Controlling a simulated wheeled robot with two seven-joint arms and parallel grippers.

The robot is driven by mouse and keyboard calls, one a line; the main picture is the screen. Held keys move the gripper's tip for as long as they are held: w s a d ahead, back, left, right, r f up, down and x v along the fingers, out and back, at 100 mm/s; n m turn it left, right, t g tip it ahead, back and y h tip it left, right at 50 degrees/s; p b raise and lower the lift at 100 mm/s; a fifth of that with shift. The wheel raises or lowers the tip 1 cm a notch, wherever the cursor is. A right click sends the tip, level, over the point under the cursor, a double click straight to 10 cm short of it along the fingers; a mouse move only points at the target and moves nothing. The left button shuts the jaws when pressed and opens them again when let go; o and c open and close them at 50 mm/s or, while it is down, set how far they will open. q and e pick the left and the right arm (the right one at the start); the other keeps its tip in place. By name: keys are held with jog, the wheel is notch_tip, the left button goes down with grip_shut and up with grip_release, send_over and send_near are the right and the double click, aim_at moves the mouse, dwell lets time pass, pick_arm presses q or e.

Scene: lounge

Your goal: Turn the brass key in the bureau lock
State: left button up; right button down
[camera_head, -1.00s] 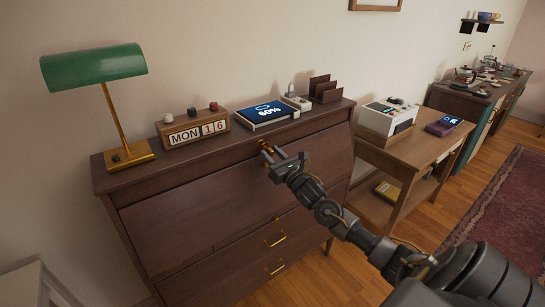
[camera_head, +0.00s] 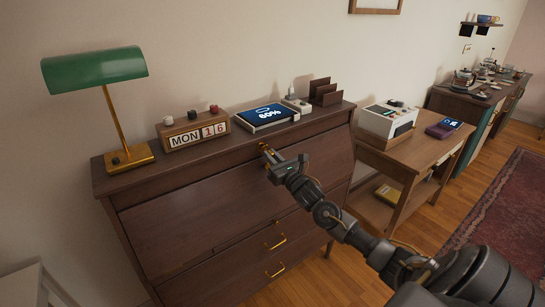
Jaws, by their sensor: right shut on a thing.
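The dark wooden bureau (camera_head: 185,220) stands against the wall, its sloped front closed. The brass key (camera_head: 267,151) shows as a small golden piece at the upper front of the bureau, where the lock is. My right gripper (camera_head: 271,159) is shut on the key, with its fingers close against the bureau front. The fingers hide most of the key and the lock, so I cannot tell the key's exact angle. My left gripper is not in view.
On the bureau top stand a green lamp (camera_head: 95,68), a calendar block (camera_head: 193,134), a tablet showing 60% (camera_head: 267,114) and a brown letter rack (camera_head: 325,93). A side table (camera_head: 420,147) stands to the right. Wooden floor is clear beside the rug (camera_head: 500,205).

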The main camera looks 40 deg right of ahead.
jog(key=shift+m+h+p, duration=0.3)
jog(key=shift+m+p, duration=0.25)
jog(key=shift+m, duration=1.15)
jog(key=shift+a+r, duration=0.1)
jog(key=shift+r+m+h+p, duration=0.1)
jog(key=shift+m+h+p, duration=0.4)
jog(key=shift+m, duration=0.4)
jog(key=shift+m+g+p, duration=0.3)
jog(key=shift+m+p, duration=0.1)
jog(key=shift+m, duration=0.5)
